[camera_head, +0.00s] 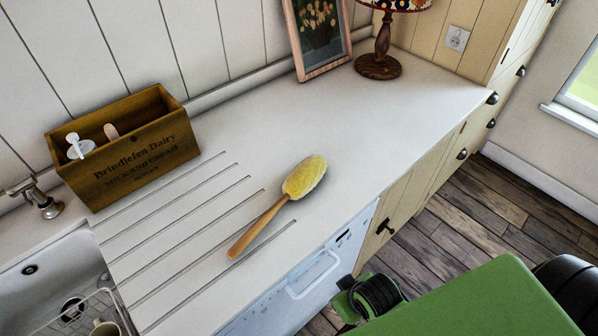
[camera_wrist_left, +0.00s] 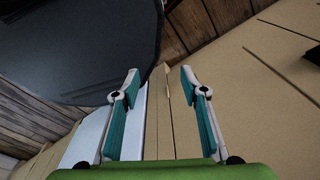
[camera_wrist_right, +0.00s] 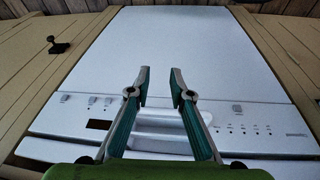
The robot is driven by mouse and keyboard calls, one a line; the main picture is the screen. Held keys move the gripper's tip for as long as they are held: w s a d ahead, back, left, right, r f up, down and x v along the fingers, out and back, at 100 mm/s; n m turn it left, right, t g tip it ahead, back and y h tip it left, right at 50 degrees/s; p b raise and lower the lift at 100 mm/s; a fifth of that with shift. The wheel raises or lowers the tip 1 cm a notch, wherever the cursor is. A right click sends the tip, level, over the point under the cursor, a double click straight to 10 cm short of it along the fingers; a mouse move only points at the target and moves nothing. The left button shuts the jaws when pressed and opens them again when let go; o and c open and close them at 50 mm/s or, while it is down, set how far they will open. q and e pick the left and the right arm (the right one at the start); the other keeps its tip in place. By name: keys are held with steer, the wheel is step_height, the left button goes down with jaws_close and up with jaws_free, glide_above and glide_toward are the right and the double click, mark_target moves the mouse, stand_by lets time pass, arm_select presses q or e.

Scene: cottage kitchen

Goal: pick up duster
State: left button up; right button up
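The duster (camera_head: 305,176) has a fluffy yellow head and a wooden handle (camera_head: 258,228). It lies on the white worktop, partly over the drainage grooves, with its handle toward the lower left. My left gripper (camera_wrist_left: 158,72) is open and empty in the left wrist view, with cupboard fronts and a dark surface beyond it. My right gripper (camera_wrist_right: 159,70) is open and empty in the right wrist view, facing the white dishwasher front. Neither gripper's fingers show in the head view, and neither wrist view shows the duster.
A wooden crate (camera_head: 130,170) with utensils stands left of the duster. A sink (camera_head: 40,285) is at lower left. A lamp (camera_head: 380,62) and a framed picture (camera_head: 318,35) stand at the back. The dishwasher (camera_wrist_right: 185,50) is below the worktop. The worktop around the duster is clear.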

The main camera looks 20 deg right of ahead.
step_height(320, 180, up, 9)
steer(key=d+n+t+p, duration=0.1)
steer(key=d+n+p, duration=0.1)
steer(key=n+t+y, duration=0.6)
steer(key=n, duration=1.3)
glide_toward(285, 202)
steer(key=v, duration=0.4)
steer(key=shift+x, duration=1.25)
steer(key=x, duration=0.5)
steer(key=shift+w+a+p, duration=0.1)
steer(key=shift+w+p, duration=0.05)
steer(key=shift+p, duration=0.15)
steer(key=p+x, duration=0.2)
steer(key=x, duration=0.3)
steer(key=shift+w+a+f, duration=0.1)
steer(key=shift+w+f, duration=0.05)
arm_select(q)
steer(key=shift+s+a+r, duration=0.15)
steer(key=shift+s+r, duration=0.05)
steer(key=shift+r, duration=1.1)
steer(key=shift+s+a+r, duration=0.1)
steer(key=shift+s+r, duration=0.1)
steer(key=shift+r, duration=1.05)
arm_select(e)
jaws_close()
